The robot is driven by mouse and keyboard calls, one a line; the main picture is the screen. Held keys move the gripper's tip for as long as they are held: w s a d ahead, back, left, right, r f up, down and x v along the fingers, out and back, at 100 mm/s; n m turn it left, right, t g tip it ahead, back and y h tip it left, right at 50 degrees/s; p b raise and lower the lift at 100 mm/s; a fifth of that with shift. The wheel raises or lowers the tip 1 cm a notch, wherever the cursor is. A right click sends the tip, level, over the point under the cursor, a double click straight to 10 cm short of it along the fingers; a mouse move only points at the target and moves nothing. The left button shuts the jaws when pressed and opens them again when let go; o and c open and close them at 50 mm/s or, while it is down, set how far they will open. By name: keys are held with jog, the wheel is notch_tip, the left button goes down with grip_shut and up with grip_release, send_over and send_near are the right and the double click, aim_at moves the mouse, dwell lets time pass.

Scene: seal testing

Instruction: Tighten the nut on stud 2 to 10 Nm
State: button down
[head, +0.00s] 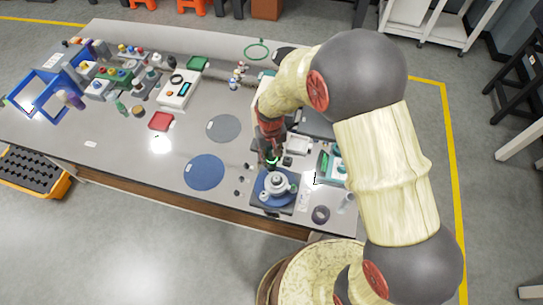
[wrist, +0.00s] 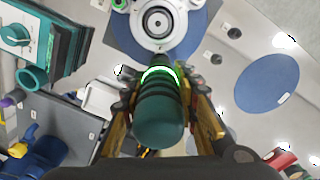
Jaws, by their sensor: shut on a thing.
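My gripper (wrist: 160,92) is shut on a dark teal cylindrical tool (wrist: 162,125) with a glowing green ring, which looks like a torque driver. In the head view my gripper (head: 272,156) is just behind the round grey-white flanged fixture (head: 278,187), which sits on a blue disc on a dark square base (head: 287,206). In the wrist view the fixture (wrist: 157,22) is at the top, beyond the tool's far end. The tool hides part of what lies beneath it. Stud 2 and its nut cannot be told apart at this size, nor whether the tool touches them.
A blue round mat (head: 204,172) and a grey round mat (head: 223,128) lie left of the fixture. A teal case (head: 333,165) stands close on the right, and a dark ring (head: 320,214) lies near the front edge. The table's middle-left is mostly clear.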

aim_at(271, 149)
jog(key=shift+r, duration=0.15)
jog(key=shift+r+p, duration=1.7)
jog(key=shift+r, duration=0.7)
